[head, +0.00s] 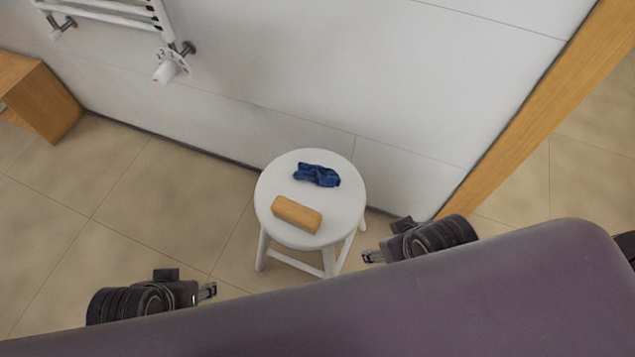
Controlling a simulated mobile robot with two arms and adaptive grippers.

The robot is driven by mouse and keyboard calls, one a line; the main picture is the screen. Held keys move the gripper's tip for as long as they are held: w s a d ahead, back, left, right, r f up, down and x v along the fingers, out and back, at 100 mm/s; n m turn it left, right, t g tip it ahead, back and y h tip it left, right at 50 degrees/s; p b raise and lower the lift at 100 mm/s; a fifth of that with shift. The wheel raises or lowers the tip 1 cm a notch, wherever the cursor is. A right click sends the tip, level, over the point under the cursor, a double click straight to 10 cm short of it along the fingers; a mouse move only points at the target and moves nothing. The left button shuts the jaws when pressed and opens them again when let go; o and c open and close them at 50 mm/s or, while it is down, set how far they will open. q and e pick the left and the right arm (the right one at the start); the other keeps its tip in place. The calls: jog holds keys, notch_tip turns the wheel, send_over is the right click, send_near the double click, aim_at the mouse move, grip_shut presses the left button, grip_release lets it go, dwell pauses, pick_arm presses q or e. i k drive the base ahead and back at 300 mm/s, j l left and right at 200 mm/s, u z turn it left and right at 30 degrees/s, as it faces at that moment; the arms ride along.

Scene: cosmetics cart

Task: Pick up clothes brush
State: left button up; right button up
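The clothes brush (297,214) looks like a plain wooden block with rounded edges. It lies flat on the near part of a round white stool (270,181); no bristles show. My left gripper (211,290) is below and left of the stool, apart from it and holding nothing that I can see. My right gripper (368,257) is close to the stool's right side in the picture, apart from the brush. Both grippers are small in view, and the gap between their fingers cannot be made out.
A crumpled dark blue cloth (317,175) lies on the stool behind the brush. A white wall (330,70) stands behind the stool. A wooden door frame (540,105) is at right, a wooden cabinet (40,100) at left. A white radiator (115,10) hangs upper left. Tiled floor left of the stool is clear.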

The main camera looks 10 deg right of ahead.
aim_at(307, 220)
jog(key=z, duration=2.45)
jog(key=k+j+z, duration=0.2)
jog(key=z, duration=0.25)
jog(key=k+j+z, duration=0.2)
jog(key=z, duration=0.25)
jog(key=k, duration=0.05)
